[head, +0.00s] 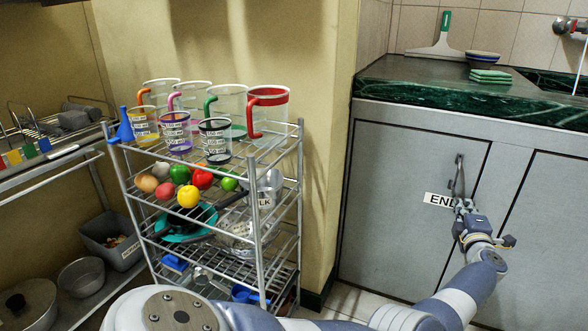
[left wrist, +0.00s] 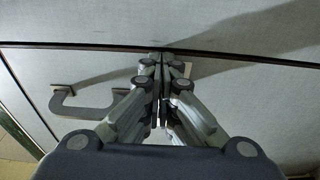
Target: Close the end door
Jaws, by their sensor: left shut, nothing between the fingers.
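The end door (head: 400,215) is a grey cabinet panel under the green counter, with a white "END" label (head: 437,199) and a metal bar handle (head: 457,175). The panel looks about flush with its frame; a dark gap runs around it. My left gripper (head: 463,206) is shut and empty, its tips at the door face by the label, just below the handle. In the left wrist view the shut fingers (left wrist: 160,68) point at the door near its dark edge line, with the handle (left wrist: 85,105) to the left. Contact cannot be told. My right gripper is not in view.
A wire rack cart (head: 258,225) with measuring cups and fruit stands left of the door. Another grey door (head: 545,225) adjoins on the right. The counter (head: 440,90) overhangs above, holding a squeegee, bowls and sponges. Bare floor (head: 350,300) shows below.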

